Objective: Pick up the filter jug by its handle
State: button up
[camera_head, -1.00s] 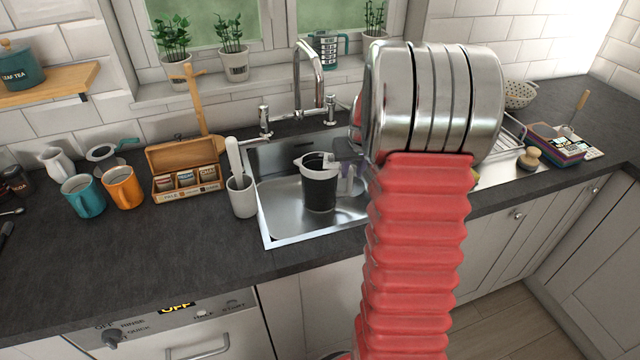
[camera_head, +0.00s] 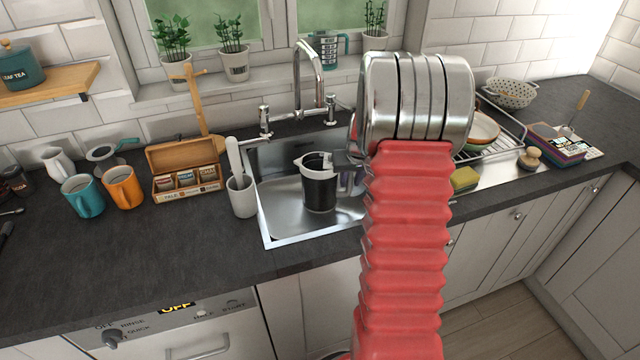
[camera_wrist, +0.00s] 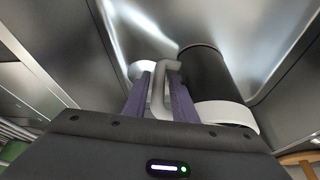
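The filter jug (camera_head: 319,190), black with a white rim, stands upright in the steel sink. In the wrist view the jug (camera_wrist: 207,78) lies on its side in the picture, right of centre. Its grey handle (camera_wrist: 159,92) reaches between the two purple fingers of my gripper (camera_wrist: 160,80). The fingers stand on either side of the handle, and a narrow gap seems to show beside it, so they look open around it. In the head view my gripper (camera_head: 348,178) is at the jug's right side, mostly hidden behind my arm.
The sink (camera_head: 283,222) has a steel rim and walls close around the jug, with a tap (camera_head: 309,75) behind. A white utensil pot (camera_head: 241,196) stands at the sink's left edge. A yellow sponge (camera_head: 465,179) and a dish rack (camera_head: 497,137) are to the right.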

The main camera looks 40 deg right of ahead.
jog(key=shift+x, duration=1.05)
jog(key=shift+r, duration=0.1)
jog(key=shift+c, duration=0.5)
grip_shut()
dwell(0.4)
